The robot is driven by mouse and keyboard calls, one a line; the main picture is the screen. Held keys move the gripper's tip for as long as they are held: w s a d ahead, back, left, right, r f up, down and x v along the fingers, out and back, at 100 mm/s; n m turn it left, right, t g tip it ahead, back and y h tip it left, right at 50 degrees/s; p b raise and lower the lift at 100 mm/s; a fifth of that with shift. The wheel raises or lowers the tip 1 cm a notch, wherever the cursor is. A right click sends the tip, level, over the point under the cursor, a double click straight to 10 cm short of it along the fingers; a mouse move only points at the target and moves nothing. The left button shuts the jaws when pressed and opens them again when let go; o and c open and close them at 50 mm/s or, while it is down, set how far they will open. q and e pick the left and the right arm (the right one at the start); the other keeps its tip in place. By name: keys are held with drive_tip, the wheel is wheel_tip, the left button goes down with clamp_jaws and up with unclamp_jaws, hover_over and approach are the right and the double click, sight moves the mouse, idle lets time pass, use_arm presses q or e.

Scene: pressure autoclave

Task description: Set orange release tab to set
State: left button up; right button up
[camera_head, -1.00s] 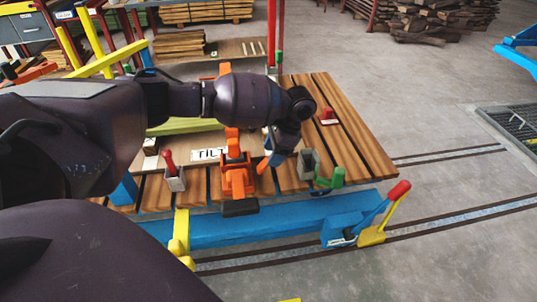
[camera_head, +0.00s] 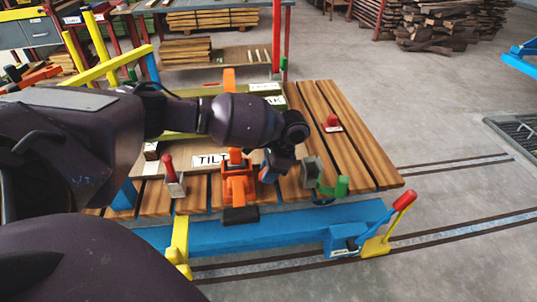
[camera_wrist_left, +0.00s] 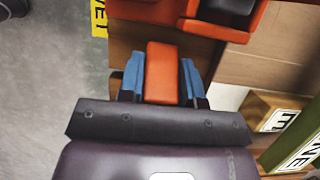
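An orange clamp-like device (camera_head: 238,188) with a black foot stands at the front edge of the slatted wooden table. My left gripper (camera_head: 268,172) is just right of it, pointing down, partly hidden by its own wrist. In the left wrist view an orange tab (camera_wrist_left: 162,72) lies between the two blue fingers of the left gripper (camera_wrist_left: 163,80). The fingers run close along both sides of the tab; whether they press on it cannot be told. A yellow label (camera_wrist_left: 98,16), partly cut off, lies left of the tab. My right gripper is not in view.
A red-handled lever (camera_head: 173,175) stands left of the device, and a green-handled one (camera_head: 335,186) stands right. A blue beam (camera_head: 260,232) runs along the front, with a red-tipped yellow lever (camera_head: 390,226) at its right end. Open floor lies to the right.

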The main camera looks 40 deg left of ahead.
use_arm(q)
drive_tip(key=shift+c, duration=1.2)
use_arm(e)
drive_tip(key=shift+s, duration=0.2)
use_arm(q)
drive_tip(key=t+p, duration=0.1)
drive_tip(key=r+t+h+p, duration=0.1)
drive_tip(key=p, duration=0.1)
drive_tip(key=shift+s+a+r+h, duration=0.15)
drive_tip(key=shift+s+a+h, duration=0.05)
drive_tip(key=shift+s+h, duration=0.1)
drive_tip(key=shift+s+a+t+h+p, duration=0.1)
drive_tip(key=shift+a+t+h+p, duration=0.05)
drive_tip(key=shift+t+h+p, duration=0.55)
drive_tip(key=shift+s+a+t+h+p, duration=0.25)
drive_tip(key=shift+t+h+p, duration=0.4)
drive_tip(key=shift+p, duration=0.2)
drive_tip(key=shift+s+t, duration=0.1)
drive_tip(key=shift+t, duration=0.25)
drive_tip(key=shift+h, duration=0.25)
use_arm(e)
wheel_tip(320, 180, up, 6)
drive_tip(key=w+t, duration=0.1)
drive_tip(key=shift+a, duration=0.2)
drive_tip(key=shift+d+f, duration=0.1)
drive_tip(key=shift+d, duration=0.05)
